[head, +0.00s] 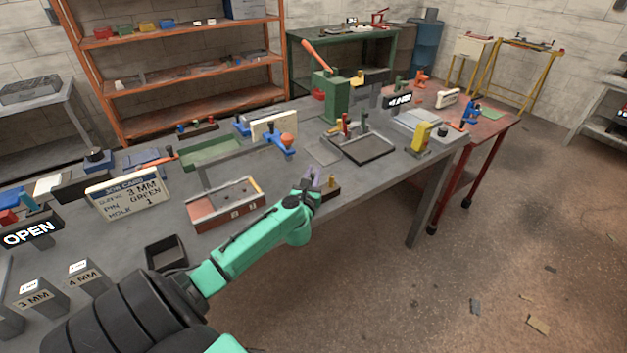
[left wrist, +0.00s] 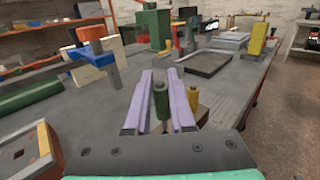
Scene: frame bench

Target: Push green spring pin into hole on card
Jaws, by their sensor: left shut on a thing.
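My left gripper (head: 311,180) is over the front edge of the grey bench, its pale purple fingers shut on a green pin. In the left wrist view the green pin (left wrist: 160,98) stands upright between the fingers (left wrist: 160,112). A yellow pin (head: 332,181) stands in a small dark block just right of the gripper; it also shows behind the fingers in the left wrist view (left wrist: 182,88). The white job card (head: 128,195) stands at left and reads 3 MM, PIN GREEN, HOLE 1. I cannot make out hole 1. My right gripper is not in view.
A reddish-brown tray (head: 226,205) lies just left of the gripper. A blue clamp (head: 278,142), a green press (head: 330,97) and a dark-rimmed tray (head: 362,147) stand behind. Blocks marked 3 MM (head: 37,297) and 4 MM (head: 83,280) are at front left.

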